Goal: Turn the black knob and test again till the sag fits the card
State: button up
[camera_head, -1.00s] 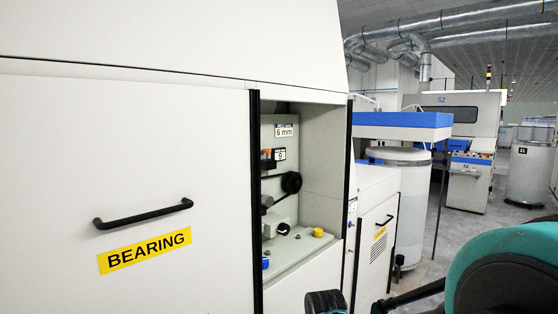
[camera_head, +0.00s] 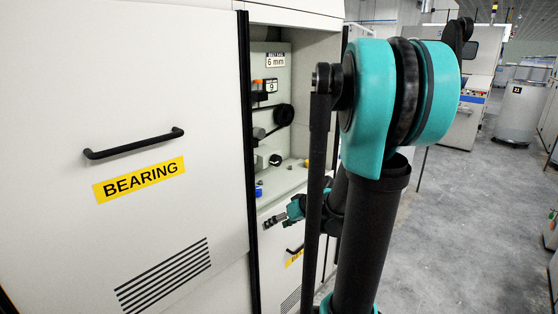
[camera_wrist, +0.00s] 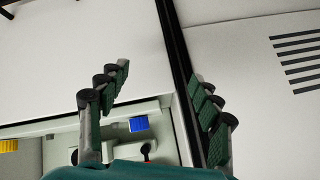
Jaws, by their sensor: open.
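The black knob (camera_head: 275,160) sits on a white block in the machine's open recess, right of the BEARING door. Above it is a black wheel (camera_head: 284,115) with a dark belt. A card reading 6 mm (camera_head: 275,60) is on the recess's back wall, over a small plate reading 9 (camera_head: 271,86). My gripper (camera_head: 269,222) is open and empty, low in front of the recess and apart from the knob. In the wrist view my open gripper (camera_wrist: 160,78) faces white panels. Any sag is too small to make out.
A blue block (camera_wrist: 139,124) and a yellow knob (camera_wrist: 8,146) show on the recess ledge. The BEARING door (camera_head: 215,110) has a black edge and handle beside the recess. Open grey floor (camera_head: 460,220) lies to the right.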

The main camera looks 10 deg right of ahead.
jog(key=w+d+r+n+t+y, duration=0.1)
jog(key=w+d+r+t, duration=0.15)
jog(key=w, duration=0.25)
jog(key=w+d+r+n+t+y, duration=0.1)
jog(key=w+d+r+y, duration=0.15)
jog(key=w, duration=0.25)
jog(key=n+t, duration=0.2)
jog(key=t, duration=0.3)
send_near(279, 161)
jog(key=shift+y, duration=0.45)
jog(key=x, duration=0.9)
jog(key=shift+w+a+f, duration=0.1)
jog(key=shift+w+f, duration=0.1)
jog(key=shift+w, duration=0.1)
jog(key=shift+c, duration=0.4)
jog(key=c, duration=1.1)
jog(key=shift+o, duration=0.2)
jog(key=shift+m, duration=0.3)
